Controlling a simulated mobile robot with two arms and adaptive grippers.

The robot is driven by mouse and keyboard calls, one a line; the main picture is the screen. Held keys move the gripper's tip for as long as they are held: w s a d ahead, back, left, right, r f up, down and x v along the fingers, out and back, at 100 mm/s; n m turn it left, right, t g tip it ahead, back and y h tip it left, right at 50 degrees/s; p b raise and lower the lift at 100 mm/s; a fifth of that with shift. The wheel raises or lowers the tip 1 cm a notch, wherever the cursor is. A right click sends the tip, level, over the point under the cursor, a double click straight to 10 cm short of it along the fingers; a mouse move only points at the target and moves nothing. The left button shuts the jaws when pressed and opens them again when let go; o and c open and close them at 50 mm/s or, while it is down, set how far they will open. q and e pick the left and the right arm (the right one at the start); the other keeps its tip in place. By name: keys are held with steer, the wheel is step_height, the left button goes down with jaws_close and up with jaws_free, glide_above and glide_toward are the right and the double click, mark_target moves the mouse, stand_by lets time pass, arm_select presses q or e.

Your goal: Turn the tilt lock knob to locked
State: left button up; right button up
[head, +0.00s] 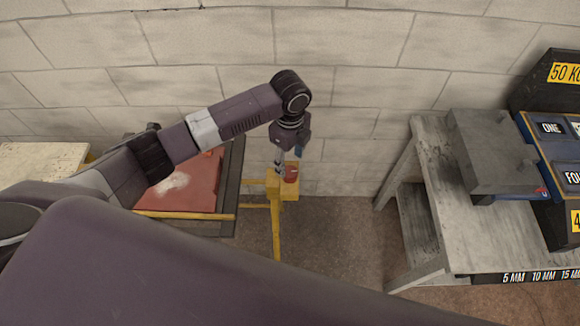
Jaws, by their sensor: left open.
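The tilt lock knob (291,174) is a small red knob on a yellow block (281,188) of the yellow stand. My left gripper (288,164) comes down from above and is right at the knob, with its fingers open. One finger shows left of the knob and part of the other is near its top right. I cannot tell whether they touch it. Any lock marking is too small to read. My right gripper is not in view.
A red panel in a dark frame (232,185) adjoins the stand on the left. A grey workbench (425,215) stands to the right, with a grey block (492,150) and labelled boxes. A block wall is behind. Floor is clear between stand and bench.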

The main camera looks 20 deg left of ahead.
mark_target(290, 172)
arm_select(q)
step_height(290, 172, up, 7)
steer(key=shift+f, duration=0.15)
stand_by(0.6)
